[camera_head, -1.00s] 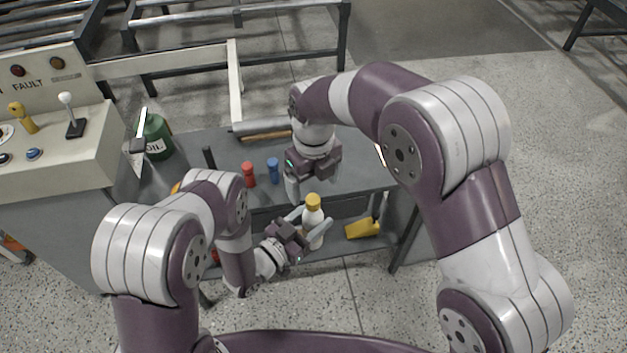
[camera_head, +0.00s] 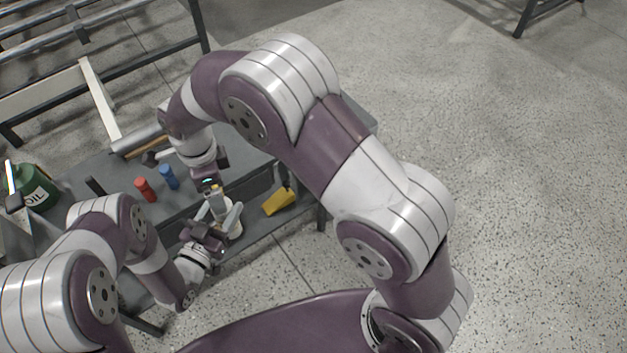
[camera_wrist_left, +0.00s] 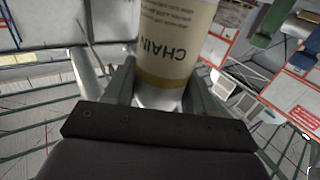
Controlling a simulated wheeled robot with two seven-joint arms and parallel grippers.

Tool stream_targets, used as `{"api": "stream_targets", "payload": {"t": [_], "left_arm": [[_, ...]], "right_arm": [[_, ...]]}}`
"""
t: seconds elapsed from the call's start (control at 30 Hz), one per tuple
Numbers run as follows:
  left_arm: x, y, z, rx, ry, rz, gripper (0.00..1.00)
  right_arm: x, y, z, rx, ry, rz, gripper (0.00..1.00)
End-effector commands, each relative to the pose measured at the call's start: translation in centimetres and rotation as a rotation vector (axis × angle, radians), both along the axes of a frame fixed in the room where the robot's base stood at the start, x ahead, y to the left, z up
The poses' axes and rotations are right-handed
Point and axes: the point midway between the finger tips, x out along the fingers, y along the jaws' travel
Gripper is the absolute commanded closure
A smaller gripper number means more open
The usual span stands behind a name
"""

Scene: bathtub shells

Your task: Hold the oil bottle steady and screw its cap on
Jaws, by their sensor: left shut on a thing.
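How the cap is seated is also hidden.
A red bottle (camera_head: 145,190) and a blue one (camera_head: 169,177) stand on the grey bench (camera_head: 110,168). A green oil can (camera_head: 35,187) is at the left. A yellow object (camera_head: 279,201) lies on the lower shelf right of the bottle. The floor at right is clear.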

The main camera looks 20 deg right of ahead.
Motion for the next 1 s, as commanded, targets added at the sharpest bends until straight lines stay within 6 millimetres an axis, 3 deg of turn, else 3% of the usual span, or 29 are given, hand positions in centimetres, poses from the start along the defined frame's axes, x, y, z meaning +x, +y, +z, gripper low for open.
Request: {"api": "stream_targets", "payload": {"t": [0.4,0.67,0.87,1.0], "left_arm": [[0.0,0.0,0.0,-0.001,-0.001,0.000,1.00],[0.0,0.0,0.0,-0.001,-0.001,0.000,1.00],[0.0,0.0,0.0,-0.001,-0.001,0.000,1.00],[0.0,0.0,0.0,-0.001,-0.001,0.000,1.00]], "right_arm": [[0.1,0.1,0.1,-0.001,-0.001,1.065,0.13],[0.2,0.0,5.3,0.000,-0.005,1.063,0.13],[0.2,0.0,6.9,0.000,0.000,1.061,0.13],[1.1,-1.8,5.6,0.000,0.002,1.094,0.13]]}}
